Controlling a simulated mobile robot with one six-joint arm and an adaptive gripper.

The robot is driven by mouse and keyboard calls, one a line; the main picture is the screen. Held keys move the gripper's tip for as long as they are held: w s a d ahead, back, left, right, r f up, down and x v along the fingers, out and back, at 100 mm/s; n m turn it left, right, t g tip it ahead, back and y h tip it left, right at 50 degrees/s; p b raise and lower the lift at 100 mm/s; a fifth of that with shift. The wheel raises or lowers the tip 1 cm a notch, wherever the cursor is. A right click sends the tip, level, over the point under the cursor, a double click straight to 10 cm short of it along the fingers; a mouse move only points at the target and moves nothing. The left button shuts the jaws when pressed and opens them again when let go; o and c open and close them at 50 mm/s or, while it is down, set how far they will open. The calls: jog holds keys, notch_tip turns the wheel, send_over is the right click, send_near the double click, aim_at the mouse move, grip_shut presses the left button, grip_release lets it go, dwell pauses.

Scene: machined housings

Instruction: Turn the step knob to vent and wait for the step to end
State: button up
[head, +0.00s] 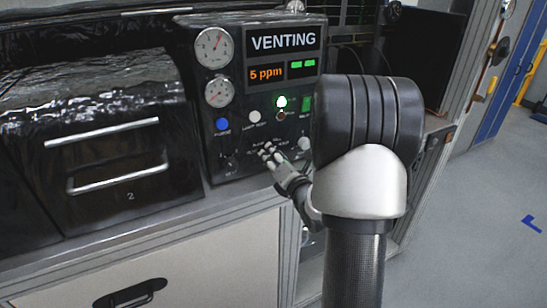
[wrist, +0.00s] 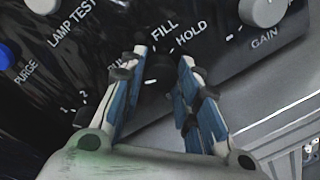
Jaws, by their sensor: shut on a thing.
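The control panel (head: 240,140) faces me with a display (head: 284,40) reading VENTING and a smaller orange readout (head: 266,74) of 5 ppm. My gripper (head: 269,154) is at the lower middle of the panel. In the wrist view, its two fingers (wrist: 163,62) straddle the step knob (wrist: 158,72) and are shut on it. The knob is dark and mostly hidden between the fingers. The labels FILL and HOLD show above it, with part of another word at left. I cannot tell which label the knob points at.
A blue PURGE button (head: 222,124), a white LAMP TEST button (head: 254,116) and a GAIN knob (wrist: 262,12) are close to my gripper. Two gauges (head: 214,47) are at upper left. A drawer unit (head: 110,150) stands left. Open floor lies right.

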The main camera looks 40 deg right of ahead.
jog(key=shift+r, duration=0.1)
jog(key=o, duration=1.1)
jog(key=v, duration=0.7)
jog(key=shift+s+a, duration=0.1)
jog(key=shift+s, duration=0.15)
